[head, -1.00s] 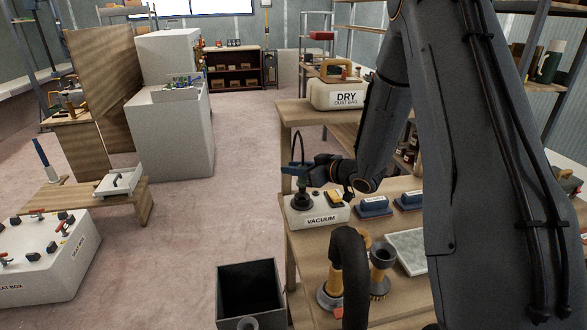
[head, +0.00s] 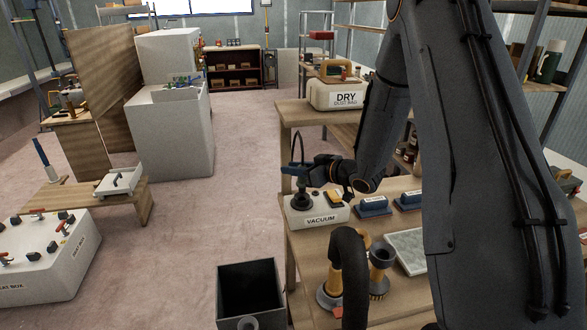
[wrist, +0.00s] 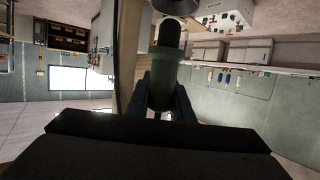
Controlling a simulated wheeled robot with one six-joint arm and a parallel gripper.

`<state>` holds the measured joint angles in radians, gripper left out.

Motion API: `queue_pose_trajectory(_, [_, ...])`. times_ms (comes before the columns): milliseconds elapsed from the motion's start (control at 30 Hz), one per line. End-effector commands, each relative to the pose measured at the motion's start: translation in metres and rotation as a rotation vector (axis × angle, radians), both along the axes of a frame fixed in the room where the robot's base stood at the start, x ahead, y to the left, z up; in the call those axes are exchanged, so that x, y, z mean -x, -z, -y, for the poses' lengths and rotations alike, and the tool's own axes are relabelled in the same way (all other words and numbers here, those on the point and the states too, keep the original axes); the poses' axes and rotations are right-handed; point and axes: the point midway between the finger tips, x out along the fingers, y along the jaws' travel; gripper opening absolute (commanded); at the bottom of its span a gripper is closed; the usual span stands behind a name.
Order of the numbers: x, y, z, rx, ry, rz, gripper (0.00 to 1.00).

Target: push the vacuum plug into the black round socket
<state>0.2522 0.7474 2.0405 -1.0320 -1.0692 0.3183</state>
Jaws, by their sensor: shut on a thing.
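In the wrist view the dark plug (wrist: 163,72) is held between both fingers. Its black end faces a dark round part at the top edge. I cannot tell whether the plug tip touches or has entered the socket.
A yellow switch (head: 333,197) sits beside the socket. Blue blocks (head: 373,206) stand to the right. A thick black hose (head: 350,270) and a brush nozzle (head: 381,268) are nearer on the bench. An open black bin (head: 249,290) stands on the floor; open floor lies left.

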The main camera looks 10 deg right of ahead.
Motion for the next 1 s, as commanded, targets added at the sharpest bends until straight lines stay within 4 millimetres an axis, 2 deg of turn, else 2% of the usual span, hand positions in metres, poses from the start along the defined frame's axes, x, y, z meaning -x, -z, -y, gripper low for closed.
queue_pose_trajectory(367, [0.0, 0.001, 0.0, 0.0, 0.0, 0.0, 0.0])
queue_pose_trajectory(1000, [0.0, 0.015, 0.0, 0.0, 0.0, 0.0, 0.0])
